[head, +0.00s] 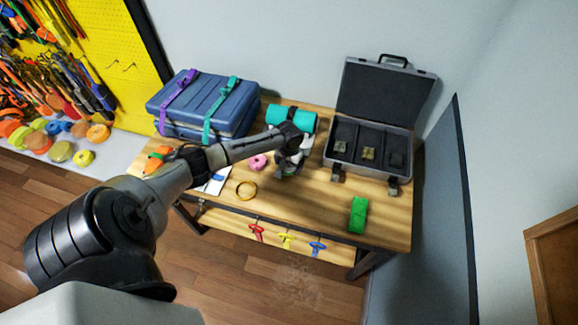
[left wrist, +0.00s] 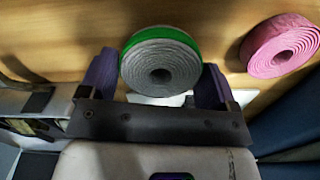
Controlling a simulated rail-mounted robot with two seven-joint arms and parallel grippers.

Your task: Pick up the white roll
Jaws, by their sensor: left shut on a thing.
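The white roll (left wrist: 160,66) shows in the left wrist view as a pale grey-white spiral face with a green band round its edge. My left gripper (left wrist: 157,72) is shut on it, with one purple finger pad at each side. In the head view my left gripper (head: 291,158) is over the middle of the workbench, and my arm and hand mostly hide the roll there. I cannot tell whether the roll touches the bench. My right gripper is in neither view.
A pink roll (head: 258,162) lies left of the gripper. Behind are a teal roll (head: 290,119) and a blue strapped case (head: 205,102); an open grey case (head: 372,140) stands right. A yellow ring (head: 246,190) and green block (head: 358,214) lie in front.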

